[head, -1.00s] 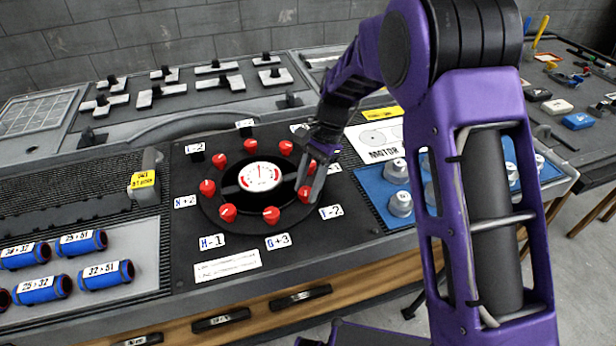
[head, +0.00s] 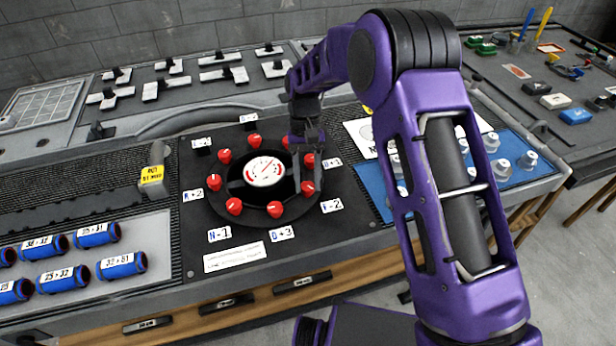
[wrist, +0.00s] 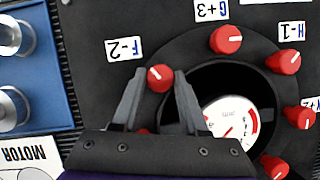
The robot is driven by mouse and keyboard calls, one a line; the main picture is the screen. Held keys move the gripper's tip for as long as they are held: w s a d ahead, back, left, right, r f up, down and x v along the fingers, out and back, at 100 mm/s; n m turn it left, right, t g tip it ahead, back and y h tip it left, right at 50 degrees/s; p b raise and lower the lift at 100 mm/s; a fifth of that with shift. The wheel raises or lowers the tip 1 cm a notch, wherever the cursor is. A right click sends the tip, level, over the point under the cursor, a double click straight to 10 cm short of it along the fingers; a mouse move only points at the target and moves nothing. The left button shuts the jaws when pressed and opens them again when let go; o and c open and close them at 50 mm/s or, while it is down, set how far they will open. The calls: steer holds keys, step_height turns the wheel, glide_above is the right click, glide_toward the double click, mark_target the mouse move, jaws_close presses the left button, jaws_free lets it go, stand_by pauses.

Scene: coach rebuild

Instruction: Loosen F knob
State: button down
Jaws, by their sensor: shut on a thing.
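The F knob (head: 307,188) is a red knob with a white mark at the right front of a round black ring. It also shows in the wrist view (wrist: 160,78), near its F-2 label (wrist: 128,47). My gripper (wrist: 158,78) has one finger on each side of this knob and is shut on it. In the head view, my gripper (head: 308,180) reaches down to the knob from behind. A white dial (head: 265,171) with red marks and a needle sits in the ring's middle.
Other red knobs stand close around the ring, including the G knob (wrist: 226,39) and H knob (wrist: 284,62). One knob is mostly hidden behind my gripper. A blue mat (head: 510,150) with metal parts lies to the right. Blue cylinders (head: 122,265) lie at left.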

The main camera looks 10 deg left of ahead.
steer(key=shift+n+h, duration=0.4)
steer(key=shift+n, duration=0.8)
steer(key=shift+t, duration=0.3)
steer(key=shift+c, duration=2.2)
jaws_free()
steer(key=p+v, duration=0.1)
steer(key=v, duration=1.6)
steer(key=shift+w+a, duration=0.2)
steer(key=shift+a, duration=0.05)
